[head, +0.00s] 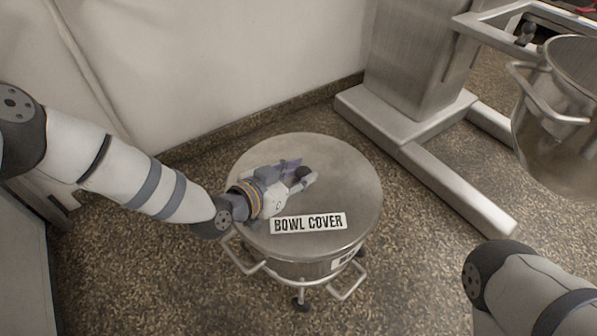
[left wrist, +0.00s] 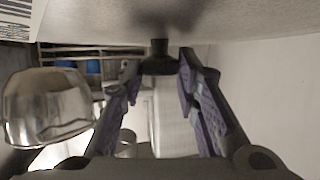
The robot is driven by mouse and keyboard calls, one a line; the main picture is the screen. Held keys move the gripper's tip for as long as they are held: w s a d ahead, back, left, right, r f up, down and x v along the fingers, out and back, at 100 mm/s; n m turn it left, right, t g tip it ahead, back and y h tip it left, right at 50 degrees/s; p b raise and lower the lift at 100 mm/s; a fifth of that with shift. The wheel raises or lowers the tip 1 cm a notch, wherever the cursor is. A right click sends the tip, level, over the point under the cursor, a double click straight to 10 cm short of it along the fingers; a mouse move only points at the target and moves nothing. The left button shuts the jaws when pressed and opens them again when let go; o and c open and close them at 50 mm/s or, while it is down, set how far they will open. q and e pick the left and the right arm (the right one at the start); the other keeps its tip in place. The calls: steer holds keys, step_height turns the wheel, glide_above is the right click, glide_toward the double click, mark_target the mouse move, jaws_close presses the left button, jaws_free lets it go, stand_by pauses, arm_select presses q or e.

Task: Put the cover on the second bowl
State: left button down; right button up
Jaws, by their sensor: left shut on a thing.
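The round steel cover (head: 345,180), with a "BOWL COVER" label (head: 308,223) on its top, looks level and appears to sit on a steel bowl (head: 300,270) with side handles. I cannot tell whether there is a small gap under the rim. My left gripper (head: 300,178) lies low over the cover's middle. In the left wrist view its fingers are closed on the cover's dark knob (left wrist: 160,60). Another steel bowl (head: 562,130), open and uncovered, is at the right edge; a steel bowl shows in the left wrist view (left wrist: 45,105). My right gripper is out of view.
The covered bowl stands on a wheeled base (head: 301,302) on the speckled floor. A steel mixer stand (head: 420,70) with long floor legs (head: 450,185) stands behind and to the right. A pale wall (head: 220,70) runs behind. Floor is bare at the front left.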

arm_select(q)
steer(key=shift+f+b, duration=0.45)
steer(key=shift+f, duration=0.35)
stand_by(0.5)
steer(key=c, duration=1.2)
jaws_free()
steer(key=shift+o, duration=0.2)
